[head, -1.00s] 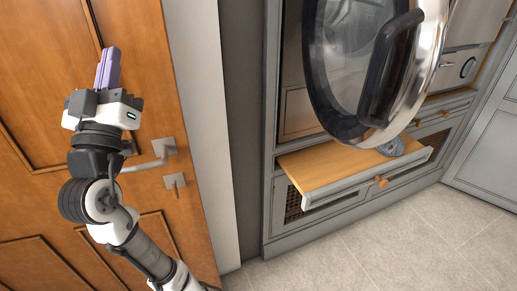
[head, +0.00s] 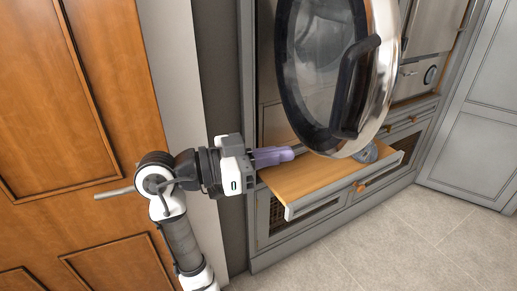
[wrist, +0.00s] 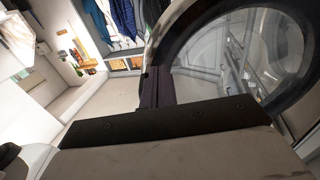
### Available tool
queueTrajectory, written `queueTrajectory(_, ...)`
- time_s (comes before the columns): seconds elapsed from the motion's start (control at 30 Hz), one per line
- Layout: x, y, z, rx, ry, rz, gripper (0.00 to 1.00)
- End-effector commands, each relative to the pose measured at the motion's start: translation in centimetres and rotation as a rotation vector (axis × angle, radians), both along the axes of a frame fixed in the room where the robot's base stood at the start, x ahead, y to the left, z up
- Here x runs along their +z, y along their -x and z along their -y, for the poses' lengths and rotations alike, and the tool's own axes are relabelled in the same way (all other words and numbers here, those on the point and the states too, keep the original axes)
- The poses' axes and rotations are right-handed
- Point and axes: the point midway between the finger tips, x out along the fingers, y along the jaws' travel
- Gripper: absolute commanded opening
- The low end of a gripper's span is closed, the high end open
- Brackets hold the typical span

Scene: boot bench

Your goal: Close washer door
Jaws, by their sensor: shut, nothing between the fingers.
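The washer door (head: 337,75) is a round glass door with a chrome rim and a black handle (head: 352,88). It stands open in the head view, swung out from the washer front. My gripper (head: 288,154) is shut and empty, with purple fingers pointing right. In the head view its fingertips are by the lower left edge of the door; I cannot tell whether they touch it. In the wrist view the fingers (wrist: 157,90) are together, beside the door's dark rim and clear glass (wrist: 255,55). The washer opening is mostly hidden behind the door.
A pulled-out wooden shelf (head: 310,180) sits below the door, with a grey-blue item (head: 370,152) on it. A wooden door (head: 80,110) with a lever handle (head: 115,193) is at left. The tiled floor (head: 380,250) is clear at front right.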

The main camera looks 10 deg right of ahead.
Motion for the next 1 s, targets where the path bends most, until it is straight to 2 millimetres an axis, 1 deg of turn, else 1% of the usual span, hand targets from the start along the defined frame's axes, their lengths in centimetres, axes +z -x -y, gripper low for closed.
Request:
queueTrajectory(0.03, 0.3, 0.0, 1.3, -0.005, -0.001, -0.003, 0.0)
queueTrajectory(0.2, 0.4, -0.4, 4.6, -0.002, 0.0, -0.003, 0.0)
queueTrajectory(0.3, 0.3, -0.6, 6.0, -0.002, 0.0, -0.001, 0.0)
queueTrajectory(0.4, 0.2, -0.7, 7.0, 0.001, 0.0, -0.002, 0.0)
queueTrajectory(0.57, 0.0, -0.8, 7.8, 0.003, -0.001, 0.0, 0.0)
queueTrajectory(1.0, 0.0, -1.0, 8.1, 0.009, 0.0, 0.0, 0.0)
